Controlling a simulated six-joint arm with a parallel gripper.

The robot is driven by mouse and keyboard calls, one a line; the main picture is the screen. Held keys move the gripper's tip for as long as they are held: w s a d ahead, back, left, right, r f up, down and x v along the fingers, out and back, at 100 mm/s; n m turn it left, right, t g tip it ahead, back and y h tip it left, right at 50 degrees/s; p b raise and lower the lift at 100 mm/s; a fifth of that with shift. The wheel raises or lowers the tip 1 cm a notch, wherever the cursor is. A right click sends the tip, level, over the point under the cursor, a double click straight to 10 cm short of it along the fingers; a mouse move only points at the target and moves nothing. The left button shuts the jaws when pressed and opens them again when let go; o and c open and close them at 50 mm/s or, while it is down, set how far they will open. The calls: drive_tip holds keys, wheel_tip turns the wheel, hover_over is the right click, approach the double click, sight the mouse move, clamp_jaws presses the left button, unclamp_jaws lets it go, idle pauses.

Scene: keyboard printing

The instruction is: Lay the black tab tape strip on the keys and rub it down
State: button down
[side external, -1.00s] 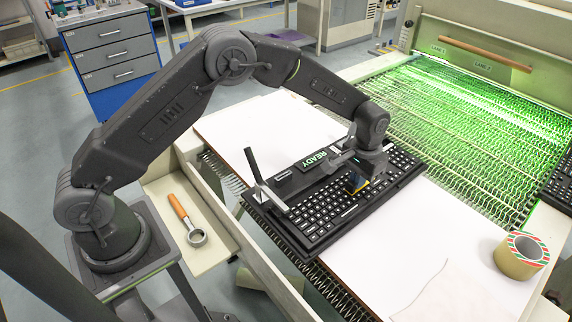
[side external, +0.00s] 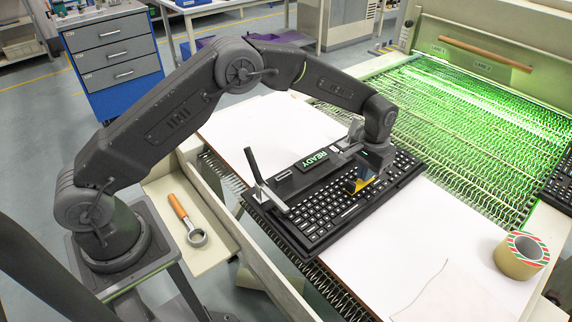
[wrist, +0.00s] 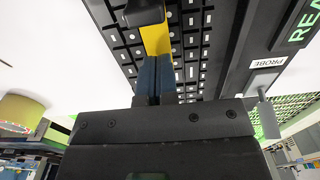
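My gripper (wrist: 157,64) is over the keys, its blue-grey fingers nearly together on the end of a yellow piece (wrist: 155,36). A rounded black part (wrist: 144,13) sits at the far end of the yellow piece; I cannot tell whether it is the black tape strip. The yellow piece also shows in the side view (side external: 361,186), low over the keys; contact is unclear. The keyboard (side external: 325,207) is black with pale-marked keys and lies in a dark fixture. No separate black strip can be made out against the keys.
A READY display (side external: 314,161) stands behind the keyboard. A tape roll (side external: 522,256) stands at the right on the white surface (side external: 425,235). A green-lit wire conveyor (side external: 470,130) lies behind. An orange-handled tool (side external: 187,219) lies at left.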

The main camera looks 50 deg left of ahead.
drive_tip(key=shift+f, duration=0.75)
idle(0.7)
drive_tip(key=shift+r, duration=3.65)
drive_tip(key=shift+r, duration=0.35)
drive_tip(key=s+a+r+t, duration=0.1)
drive_tip(key=s+a+r, duration=0.2)
drive_tip(key=s+r, duration=0.45)
drive_tip(key=s+a+r+t, duration=0.2)
drive_tip(key=s+a+r, duration=0.2)
drive_tip(key=s+r, duration=0.4)
drive_tip(key=s+a+t, duration=0.1)
drive_tip(key=s+a, duration=0.1)
drive_tip(key=s, duration=0.7)
drive_tip(key=s+a+t, duration=0.1)
drive_tip(key=s+a, duration=0.1)
drive_tip(key=s, duration=0.7)
drive_tip(key=shift+s+r+t, duration=0.3)
drive_tip(key=shift+s+r, duration=0.05)
